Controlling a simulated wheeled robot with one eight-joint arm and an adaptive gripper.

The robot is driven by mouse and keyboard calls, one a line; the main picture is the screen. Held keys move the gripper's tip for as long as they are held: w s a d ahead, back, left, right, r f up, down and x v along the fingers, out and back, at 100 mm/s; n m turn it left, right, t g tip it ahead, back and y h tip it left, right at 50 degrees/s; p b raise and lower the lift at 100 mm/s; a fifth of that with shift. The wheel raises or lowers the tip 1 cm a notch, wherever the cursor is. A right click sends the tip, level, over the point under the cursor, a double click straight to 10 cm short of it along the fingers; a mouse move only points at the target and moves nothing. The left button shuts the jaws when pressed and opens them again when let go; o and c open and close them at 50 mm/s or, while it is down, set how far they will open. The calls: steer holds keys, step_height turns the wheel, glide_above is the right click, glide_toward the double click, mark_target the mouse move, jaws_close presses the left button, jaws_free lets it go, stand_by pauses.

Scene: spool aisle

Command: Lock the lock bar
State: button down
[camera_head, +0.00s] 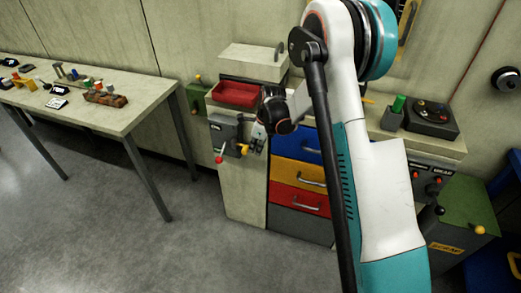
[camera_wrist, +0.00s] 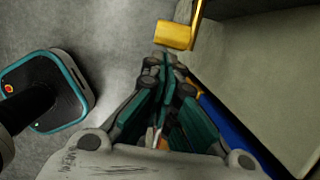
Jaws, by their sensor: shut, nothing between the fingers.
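A yellow handle on a yellow bar (camera_wrist: 175,35) shows at the top of the wrist view, beside a pale cabinet edge. It appears to be the yellow-ended handle (camera_head: 243,149) on the cabinet front in the head view. I cannot tell for certain whether this is the lock bar. My gripper (camera_wrist: 163,62) is shut and empty, its fingertips just below the yellow handle in the wrist view, seemingly apart from it. In the head view my gripper (camera_head: 254,145) is just right of the handle, small and partly merged with it.
A grey box (camera_head: 225,130) with a red-knobbed lever (camera_head: 219,159) is on the cabinet front. A red tray (camera_head: 237,93) sits above. Blue, yellow (camera_head: 299,174) and red drawers are to the right. A table (camera_head: 115,112) with small items stands left; the floor between is clear.

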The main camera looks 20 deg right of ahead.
mark_target(247, 149)
steer(key=w+a, duration=0.2)
steer(key=a, duration=0.1)
steer(key=shift+w+a, duration=0.25)
steer(key=shift+d, duration=0.2)
steer(key=shift+s+d, duration=0.2)
steer(key=shift+d, duration=0.05)
steer(key=d+p+v, duration=0.1)
steer(key=v, duration=0.4)
steer(key=s+d+p+v, duration=0.1)
steer(key=p+v, duration=0.1)
steer(key=v, duration=0.4)
steer(key=shift+s, duration=0.4)
steer(key=shift+d+f, duration=0.1)
